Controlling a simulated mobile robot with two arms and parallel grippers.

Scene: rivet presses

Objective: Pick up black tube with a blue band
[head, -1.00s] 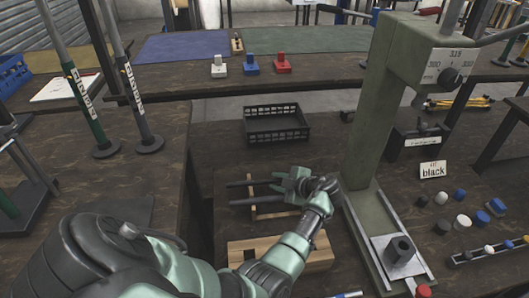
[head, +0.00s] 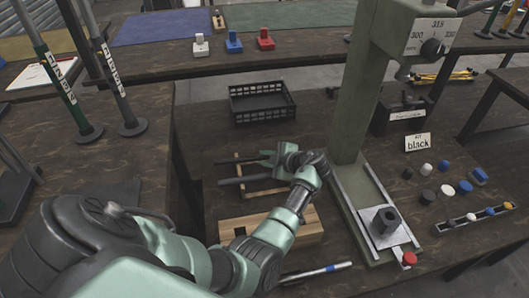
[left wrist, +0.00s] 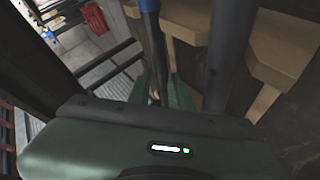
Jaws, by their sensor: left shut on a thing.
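My left gripper (head: 284,160) is over the wooden rack (head: 238,172) in the head view, shut on a black tube (head: 248,161) that sticks out to its left. In the left wrist view the gripper's green fingers (left wrist: 160,92) close around this tube, which shows blue (left wrist: 149,8) near the top edge. A second dark tube (head: 246,180) lies parallel to it on the rack, nearer to me. It also shows in the left wrist view (left wrist: 231,50), right of the fingers. I cannot tell whether the held tube is clear of the rack. My right gripper is not in view.
A wooden block (head: 262,229) with a dark opening stands in front of the rack. A black basket (head: 262,103) is behind the rack.

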